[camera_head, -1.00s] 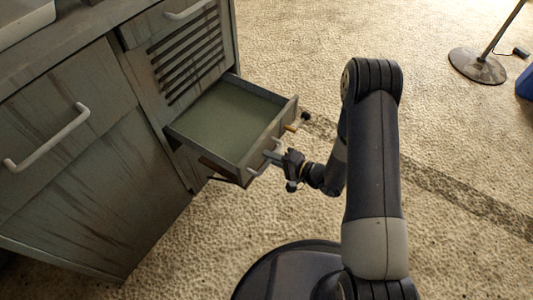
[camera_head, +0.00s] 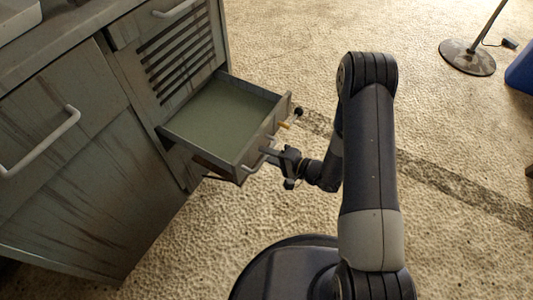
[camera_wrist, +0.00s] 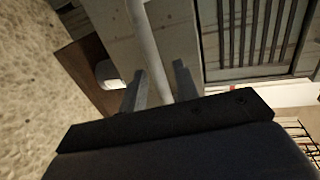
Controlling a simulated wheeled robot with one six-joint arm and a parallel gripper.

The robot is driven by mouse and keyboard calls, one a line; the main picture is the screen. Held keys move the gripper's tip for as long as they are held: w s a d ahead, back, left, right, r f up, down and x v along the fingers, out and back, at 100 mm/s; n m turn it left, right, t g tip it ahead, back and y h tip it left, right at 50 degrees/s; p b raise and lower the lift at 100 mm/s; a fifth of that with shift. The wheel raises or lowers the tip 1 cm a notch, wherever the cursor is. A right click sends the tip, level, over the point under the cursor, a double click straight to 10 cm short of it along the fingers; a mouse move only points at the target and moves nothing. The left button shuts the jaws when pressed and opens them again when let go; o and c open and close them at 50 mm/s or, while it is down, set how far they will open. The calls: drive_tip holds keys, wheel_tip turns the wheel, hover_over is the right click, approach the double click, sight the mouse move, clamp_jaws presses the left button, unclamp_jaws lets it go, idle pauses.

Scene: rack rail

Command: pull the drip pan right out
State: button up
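The drip pan (camera_head: 222,112), a shallow grey drawer with an empty green floor, sticks well out of the cabinet, its rear still at the opening. Its front has a pale bar handle (camera_head: 250,168), also in the wrist view (camera_wrist: 148,45). My gripper (camera_head: 269,152) is at this handle. In the wrist view the two fingers (camera_wrist: 158,85) stand apart on either side of the bar, with a visible gap at the right finger, so the gripper looks open around it. A brass-coloured piece (camera_head: 285,125) and a black knob (camera_head: 298,111) show near the pan's right front corner.
The grey cabinet (camera_head: 75,190) fills the left, with a louvred panel (camera_head: 178,52) above the pan and another handle (camera_head: 45,145) on its left door. A stand with a round base (camera_head: 467,57) and a blue object (camera_head: 521,72) are far right.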

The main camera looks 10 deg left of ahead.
drive_tip(key=p+v, duration=0.2)
drive_tip(key=v, duration=0.8)
drive_tip(key=shift+b+x, duration=1.2)
drive_tip(key=shift+x, duration=4.45)
drive_tip(key=shift+w+r, duration=0.1)
drive_tip(key=shift+r, duration=0.1)
